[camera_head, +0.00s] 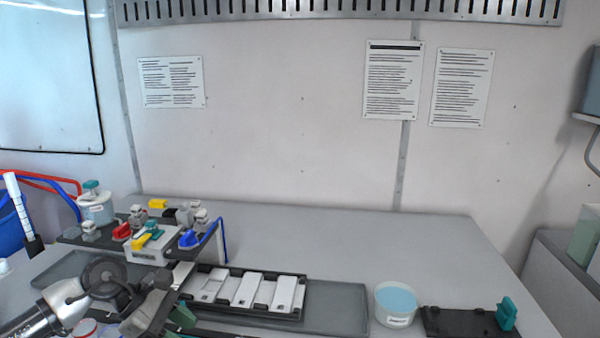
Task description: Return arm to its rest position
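My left arm (45,312) comes in from the lower left corner, over the front left of the table. Its dark wrist and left gripper (168,305) are in front of the valve assembly and beside the left end of the black tray. The fingertips are small and partly hidden, so I cannot tell whether they are open or hold something. The valve assembly (150,243), with red, yellow, blue and teal parts, stands at the back left. My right gripper is not in view.
A black tray (262,311) with several white plates (248,290) lies on a grey mat (340,310). A tub of blue liquid (397,303) and a black base with a teal block (507,313) are on the right. The table's back middle (350,240) is clear.

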